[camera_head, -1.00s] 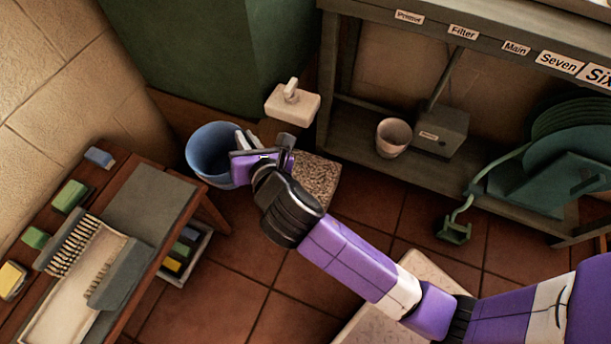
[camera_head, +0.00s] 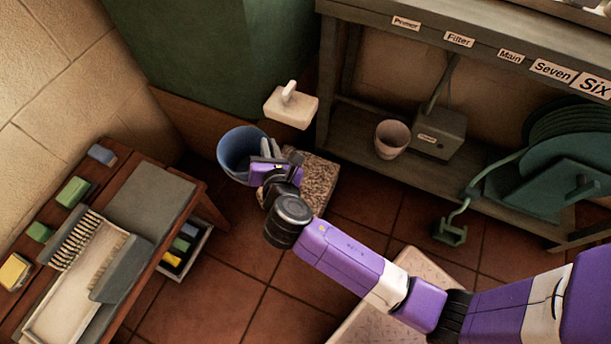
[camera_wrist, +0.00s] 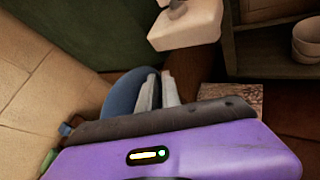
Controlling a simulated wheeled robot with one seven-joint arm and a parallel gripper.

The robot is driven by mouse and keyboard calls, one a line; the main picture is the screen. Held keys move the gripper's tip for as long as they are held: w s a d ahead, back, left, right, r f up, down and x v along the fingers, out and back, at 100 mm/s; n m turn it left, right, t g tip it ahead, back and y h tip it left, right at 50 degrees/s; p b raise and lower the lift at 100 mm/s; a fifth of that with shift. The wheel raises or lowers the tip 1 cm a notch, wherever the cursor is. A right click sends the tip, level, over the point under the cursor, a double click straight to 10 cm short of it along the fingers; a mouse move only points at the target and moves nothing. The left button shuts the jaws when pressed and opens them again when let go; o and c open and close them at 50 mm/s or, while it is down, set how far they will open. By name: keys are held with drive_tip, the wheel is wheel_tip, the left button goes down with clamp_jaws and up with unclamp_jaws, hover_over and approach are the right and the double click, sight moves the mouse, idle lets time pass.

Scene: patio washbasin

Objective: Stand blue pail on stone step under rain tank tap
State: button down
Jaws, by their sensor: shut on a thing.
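The blue pail (camera_head: 236,150) is in my gripper (camera_head: 268,150), which is shut on its right side near the rim. In the wrist view the pail (camera_wrist: 122,92) shows behind the two pale fingers (camera_wrist: 158,92). The speckled stone step (camera_head: 318,182) lies just right of the pail, partly hidden by my gripper. Whether the pail's base touches the step or floor is hidden. The pale tap block (camera_head: 290,106) of the green rain tank (camera_head: 185,50) juts out above and right of the pail; it also shows in the wrist view (camera_wrist: 185,28).
A wooden bench (camera_head: 150,200) with brushes and sponges stands at the left, a small crate (camera_head: 185,245) beside it. At the right, a grey shelf unit (camera_head: 350,130) holds a cup (camera_head: 392,138) and a hose reel (camera_head: 560,165). Tiled floor (camera_head: 235,290) is open in front.

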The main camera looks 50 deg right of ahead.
drive_tip(key=s+d+f+m+g+h+b, duration=0.1)
drive_tip(key=s+d+f+m+g+h, duration=0.15)
drive_tip(key=d, duration=0.55)
drive_tip(key=s+d+f+m+g+h+b, duration=0.15)
drive_tip(key=d+f+m+g, duration=0.25)
drive_tip(key=d, duration=0.4)
wheel_tip(320, 180, down, 20)
drive_tip(key=b, duration=0.9)
drive_tip(key=shift+s+a+r+h, duration=0.15)
drive_tip(key=shift+s+r+h, duration=0.1)
drive_tip(key=shift+s+h, duration=0.05)
drive_tip(key=c, duration=1.5)
unclamp_jaws()
drive_tip(key=shift+c, duration=0.2)
